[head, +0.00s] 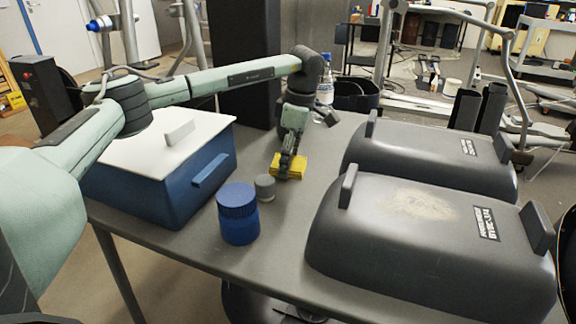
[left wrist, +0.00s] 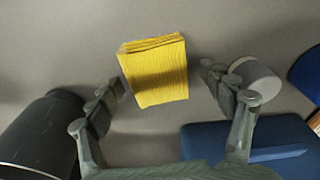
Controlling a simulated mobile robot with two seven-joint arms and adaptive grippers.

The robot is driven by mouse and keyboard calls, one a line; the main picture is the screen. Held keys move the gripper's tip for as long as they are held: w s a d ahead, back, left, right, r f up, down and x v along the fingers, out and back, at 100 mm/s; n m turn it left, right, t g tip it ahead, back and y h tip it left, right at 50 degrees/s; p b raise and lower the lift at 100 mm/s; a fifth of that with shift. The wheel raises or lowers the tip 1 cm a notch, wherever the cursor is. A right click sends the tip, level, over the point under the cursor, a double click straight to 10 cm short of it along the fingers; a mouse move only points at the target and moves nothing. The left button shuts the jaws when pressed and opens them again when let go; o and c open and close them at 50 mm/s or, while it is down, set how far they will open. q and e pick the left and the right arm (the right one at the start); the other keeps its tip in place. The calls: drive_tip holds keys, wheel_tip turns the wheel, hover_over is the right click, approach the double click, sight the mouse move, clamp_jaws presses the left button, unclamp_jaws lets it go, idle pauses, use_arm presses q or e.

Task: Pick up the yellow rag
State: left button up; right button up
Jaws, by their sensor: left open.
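The yellow rag (head: 289,166) is a folded stack lying on the grey table (head: 305,215), near the middle of the head view. My left gripper (head: 287,158) comes down over it from above and hides part of it. In the left wrist view the rag (left wrist: 155,72) lies between and ahead of the two spread fingers of my left gripper (left wrist: 163,92). The fingers are open, with visible gaps between them and the rag. My right gripper is not in either view.
A small grey cylinder (head: 264,188) stands close to the rag, with a blue-lidded jar (head: 238,213) in front. A blue box with white lid (head: 165,170) stands left. Two large dark covers (head: 430,240) fill the right side. A bottle (head: 326,80) stands behind.

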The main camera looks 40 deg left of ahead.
use_arm(q)
drive_tip(key=shift+f, duration=0.25)
idle(0.4)
drive_tip(key=c, duration=1.1)
